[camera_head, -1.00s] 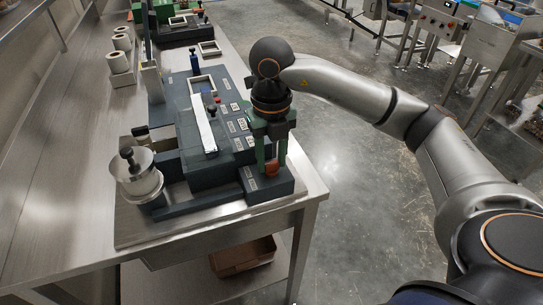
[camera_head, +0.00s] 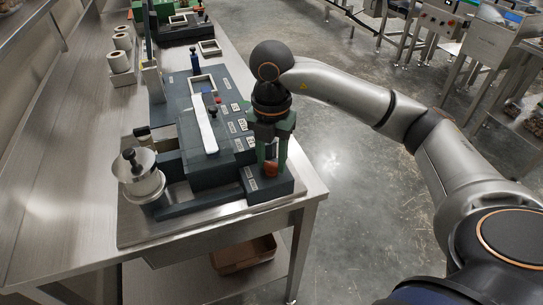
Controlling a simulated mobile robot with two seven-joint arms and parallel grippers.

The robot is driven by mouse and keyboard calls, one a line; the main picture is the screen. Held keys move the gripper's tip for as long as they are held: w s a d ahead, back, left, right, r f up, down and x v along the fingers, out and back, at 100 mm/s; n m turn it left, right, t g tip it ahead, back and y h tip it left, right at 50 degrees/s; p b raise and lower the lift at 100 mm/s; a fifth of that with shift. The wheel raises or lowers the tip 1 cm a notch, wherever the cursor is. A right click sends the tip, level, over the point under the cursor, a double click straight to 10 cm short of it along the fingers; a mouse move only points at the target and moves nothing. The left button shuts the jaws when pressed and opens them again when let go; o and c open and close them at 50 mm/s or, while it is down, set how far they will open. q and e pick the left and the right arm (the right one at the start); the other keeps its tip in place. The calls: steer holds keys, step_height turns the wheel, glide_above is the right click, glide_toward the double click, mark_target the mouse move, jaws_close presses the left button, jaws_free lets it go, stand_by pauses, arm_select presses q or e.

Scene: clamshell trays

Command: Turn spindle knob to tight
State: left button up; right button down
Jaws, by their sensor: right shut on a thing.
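My right gripper (camera_head: 270,157) points straight down at the near right corner of the dark sealing machine (camera_head: 205,165). Its green fingers are shut on an orange-red knob (camera_head: 271,169) low on the machine's block; the fingers hide part of it. A film roll (camera_head: 144,184) stands at the machine's near left end under a metal disc, with a black knob (camera_head: 129,155) upright on top. That black knob is well to the left of my right gripper, and nothing touches it. Which way either knob is turned cannot be told. My left gripper is not in view.
The steel table (camera_head: 60,205) carries the machine; its left side is mostly clear. Spare rolls (camera_head: 120,52) stand at the back left. A blue bottle-like post (camera_head: 195,62) rises behind the machine. A brown bin (camera_head: 243,254) sits on the lower shelf. Open floor lies to the right.

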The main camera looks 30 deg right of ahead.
mark_target(272, 164)
steer(key=shift+m, duration=0.3)
steer(key=shift+c, duration=2.2)
jaws_free()
step_height(272, 164, up, 13)
steer(key=p, duration=0.2)
steer(key=shift+f+p, duration=0.2)
steer(key=shift+p, duration=0.1)
steer(key=shift+s, duration=0.1)
